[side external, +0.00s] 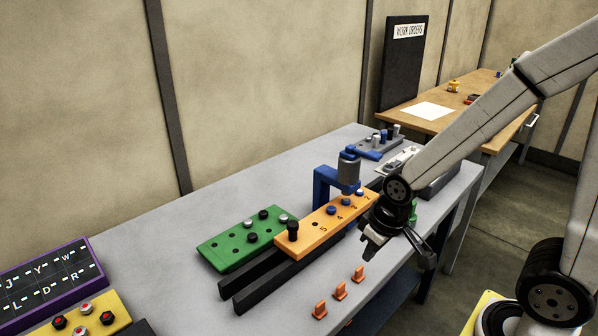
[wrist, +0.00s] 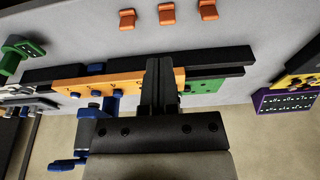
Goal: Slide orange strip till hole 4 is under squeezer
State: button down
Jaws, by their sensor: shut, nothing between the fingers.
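The orange strip (side external: 303,240) lies along dark rails (side external: 262,285), with a black knob (side external: 293,229) at its left end. Numbers 5, 4, 3 and 2 show on it; blue pegs (side external: 331,210) stand beside 4, 3 and 2, and the hole by 5 looks empty. The blue squeezer (side external: 324,183) has a grey cylinder (side external: 349,171) over the strip's right part; the exact hole beneath is unclear. My gripper (side external: 374,248) is shut and empty. In the wrist view its fingers (wrist: 161,88) overlap the orange strip (wrist: 125,80); contact is unclear and the knob is not visible there.
A green block (side external: 225,248) with black and grey pegs lies left of the strip. Three small orange pieces (side external: 340,290) stand on the grey table in front. A purple letter board (side external: 50,272) and a yellow button box (side external: 85,322) are at far left.

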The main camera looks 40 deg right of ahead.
jog(key=c, duration=1.3)
grip_release()
jog(key=o, duration=0.7)
jog(key=shift+w, duration=0.15)
jog(key=o, duration=0.3)
jog(key=shift+w+r, duration=0.15)
jog(key=shift+w, duration=0.15)
notch_tip(320, 180, up, 4)
jog(key=m+g, duration=0.3)
jog(key=m, duration=0.2)
send_over(293, 223)
jog(key=shift+f, duration=4)
grip_shut()
